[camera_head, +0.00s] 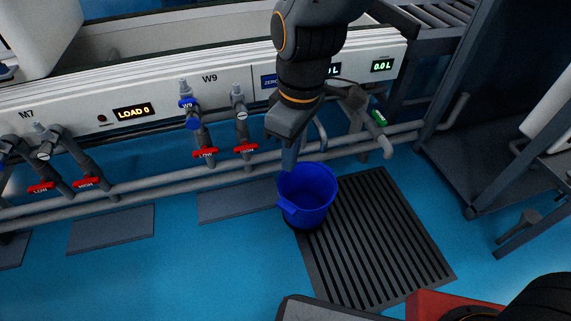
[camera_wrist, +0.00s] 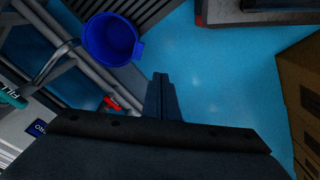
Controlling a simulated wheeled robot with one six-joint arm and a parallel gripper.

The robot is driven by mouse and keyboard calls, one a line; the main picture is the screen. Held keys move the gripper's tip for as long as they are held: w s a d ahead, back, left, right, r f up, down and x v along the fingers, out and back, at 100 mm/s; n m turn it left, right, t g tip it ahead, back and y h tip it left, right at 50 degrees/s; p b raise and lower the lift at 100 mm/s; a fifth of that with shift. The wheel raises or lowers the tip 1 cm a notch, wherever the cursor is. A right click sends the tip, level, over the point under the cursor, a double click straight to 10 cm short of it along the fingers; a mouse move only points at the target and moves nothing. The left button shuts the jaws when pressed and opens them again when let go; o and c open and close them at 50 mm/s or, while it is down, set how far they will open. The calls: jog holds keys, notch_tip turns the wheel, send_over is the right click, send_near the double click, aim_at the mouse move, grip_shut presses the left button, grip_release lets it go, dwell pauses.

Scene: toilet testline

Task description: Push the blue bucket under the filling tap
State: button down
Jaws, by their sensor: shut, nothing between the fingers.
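The blue bucket (camera_head: 318,190) stands upright at the left edge of a dark slatted floor grate (camera_head: 385,235). In the wrist view the bucket (camera_wrist: 110,38) is at the upper left, and its inside looks empty. The tap with a green handle (camera_head: 379,117) is on the pipework behind and to the right of the bucket; its FILL label (camera_wrist: 12,96) shows at the left of the wrist view. A curved grey pipe (camera_wrist: 55,62) ends close to the bucket's rim there. My gripper (camera_head: 288,163) is shut and empty, pointing down by the bucket's left rear rim; contact is unclear. Its fingers (camera_wrist: 158,92) also show in the wrist view.
A low grey pipe (camera_head: 160,183) and taps with red LOW and HIGH handles (camera_head: 205,153) run along the wall to the left. Flat dark mats (camera_head: 235,200) lie on the blue floor. A metal frame (camera_head: 470,150) stands at the right. The floor front left is clear.

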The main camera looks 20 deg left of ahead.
jog(key=w+a+f+n+p, duration=0.1)
jog(key=a+f+n, duration=0.2)
jog(key=f+n, duration=0.35)
jog(key=w+a+f+n+h+p, duration=0.1)
jog(key=a+f+n+p, duration=0.15)
jog(key=f, duration=0.65)
jog(key=w+a+f+n, duration=0.25)
jog(key=f+n, duration=0.25)
jog(key=f, duration=0.3)
notch_tip(320, 180, down, 10)
jog(key=w+d+b, duration=0.1)
jog(key=w+b, duration=0.1)
jog(key=b, duration=0.2)
jog(key=shift+w+d+r, duration=0.15)
jog(key=shift+w+d, duration=0.05)
jog(key=shift+d, duration=0.05)
